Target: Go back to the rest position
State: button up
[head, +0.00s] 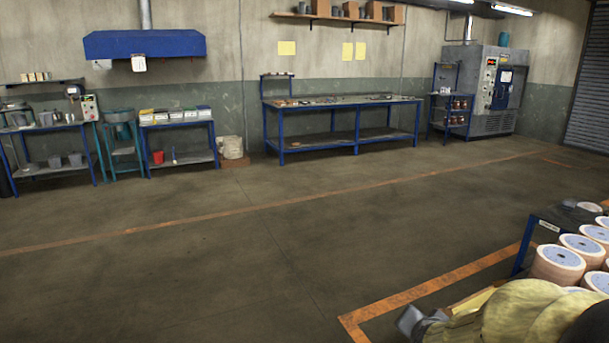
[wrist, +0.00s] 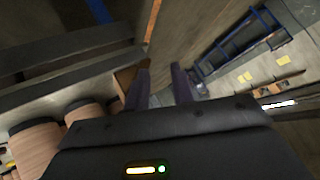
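My gripper (wrist: 162,80) shows in the wrist view with its two dark fingers apart and nothing between them. Bare floor shows through the gap. In the head view, a yellow-covered part that looks like my arm fills the bottom right corner, low beside a table with stacked rolls. A small blurred grey piece sticks out at its left end; I cannot tell there how the fingers stand. The stacked rolls (head: 557,264) are tan with pale blue tops. They also show at the left of the wrist view (wrist: 38,143), to the left of my fingers.
The blue-framed table (head: 545,226) under the rolls stands close at right. A long blue workbench (head: 340,103), a grey oven cabinet (head: 494,90) and smaller benches at left (head: 178,123) line the far wall. The middle floor is clear, with orange lines.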

jog(key=s+a+f+n+g+y, duration=0.3)
jog(key=s+a+f+n+g, duration=0.4)
jog(key=s+a+f+n, duration=0.15)
jog(key=w+p+v, duration=0.2)
jog(key=p+v, duration=1.3)
jog(key=shift+a+r+n, duration=0.2)
jog(key=shift+r+n, duration=0.25)
jog(key=shift+w, duration=0.1)
